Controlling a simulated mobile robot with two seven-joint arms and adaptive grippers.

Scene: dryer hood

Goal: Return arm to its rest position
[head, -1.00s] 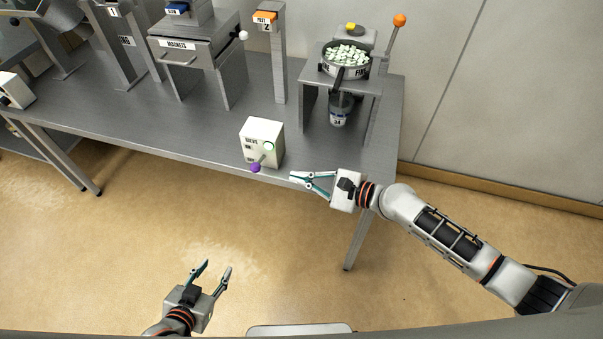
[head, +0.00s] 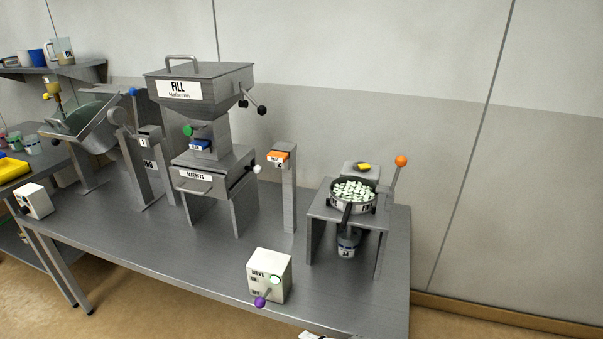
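Only a small white piece of my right gripper (head: 313,335) shows, at the bottom edge, to the right of and below the sieve switch box. The rest of that gripper and its arm are cut off, so its opening is hidden. My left gripper is out of view. The white switch box (head: 268,274), labelled SIEVE, stands at the table's front edge. It has a purple-knobbed lever (head: 260,302) pointing down to the lower left and a pale green ring on its front. The visible gripper piece appears apart from the box.
The grey metal table (head: 215,260) carries the FILL hopper (head: 200,105), a magnets drawer unit (head: 200,178), a post with an orange switch (head: 290,195) and a stand with a sieve of pale pieces (head: 353,190). An orange-knobbed lever (head: 401,161) rises beside the sieve.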

